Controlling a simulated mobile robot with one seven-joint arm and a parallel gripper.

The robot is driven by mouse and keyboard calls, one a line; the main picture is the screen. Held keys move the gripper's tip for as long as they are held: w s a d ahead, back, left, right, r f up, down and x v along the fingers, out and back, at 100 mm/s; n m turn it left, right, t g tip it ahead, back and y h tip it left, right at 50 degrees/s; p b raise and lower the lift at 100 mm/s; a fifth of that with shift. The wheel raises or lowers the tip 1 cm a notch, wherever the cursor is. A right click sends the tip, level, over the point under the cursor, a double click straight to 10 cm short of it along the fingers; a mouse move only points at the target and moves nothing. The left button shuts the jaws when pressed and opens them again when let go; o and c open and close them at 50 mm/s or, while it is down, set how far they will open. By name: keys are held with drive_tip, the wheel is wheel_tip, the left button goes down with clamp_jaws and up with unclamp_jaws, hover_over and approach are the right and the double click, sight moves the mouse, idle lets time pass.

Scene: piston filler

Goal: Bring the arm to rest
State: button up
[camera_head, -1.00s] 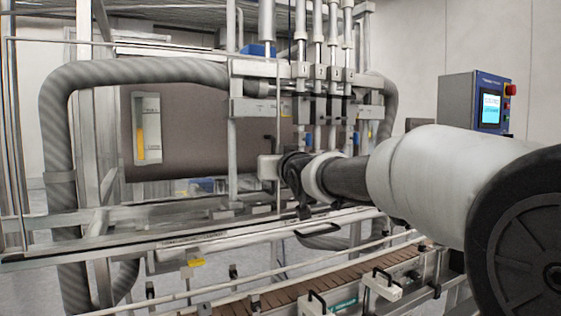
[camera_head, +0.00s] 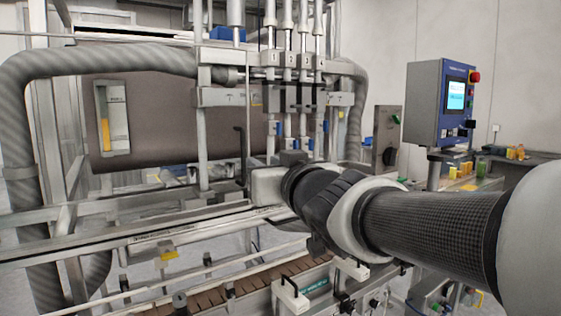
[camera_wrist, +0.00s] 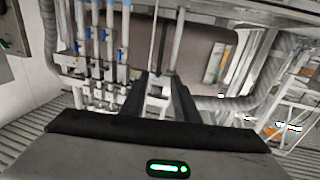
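My arm comes in from the right in the head view and reaches toward the piston filler (camera_head: 222,97). Its grey end block is in front of the filler's lower frame; the fingertips cannot be made out there. In the wrist view, the two dark fingers of my gripper (camera_wrist: 160,90) stand apart with a clear gap. Nothing is held between them; filler frame parts show behind the gap. The filler's nozzles and blue fittings (camera_wrist: 108,35) show in the upper left of the wrist view, which looks upside down.
A conveyor with brown slats (camera_head: 205,298) runs below my arm, with guide rails alongside. A thick grey hose (camera_head: 100,62) arches at the left. A blue control box with a lit screen (camera_head: 438,105) stands to the right. A bench with small yellow and orange items (camera_head: 515,153) is behind it.

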drive_tip(key=shift+s, duration=0.1)
drive_tip(key=s+d+f+m+g+h, duration=0.2)
drive_tip(key=s+d+f+h, duration=0.2)
drive_tip(key=d+f, duration=0.25)
drive_tip(key=s+d+f+m+g+h, duration=0.2)
drive_tip(key=s+d+f+h, duration=0.1)
drive_tip(key=d+f, duration=0.4)
drive_tip(key=s+d+f+g, duration=0.25)
drive_tip(key=s+f, duration=0.25)
drive_tip(key=s, duration=0.3)
drive_tip(key=s+d+f+g, duration=0.1)
drive_tip(key=s+f+g, duration=0.35)
drive_tip(key=s, duration=0.25)
wheel_tip(320, 180, up, 15)
drive_tip(key=s+p, duration=0.1)
drive_tip(key=p, duration=1.6)
drive_tip(key=shift+s+r+m, duration=0.15)
drive_tip(key=shift+s+m, duration=0.1)
drive_tip(key=shift+m, duration=0.05)
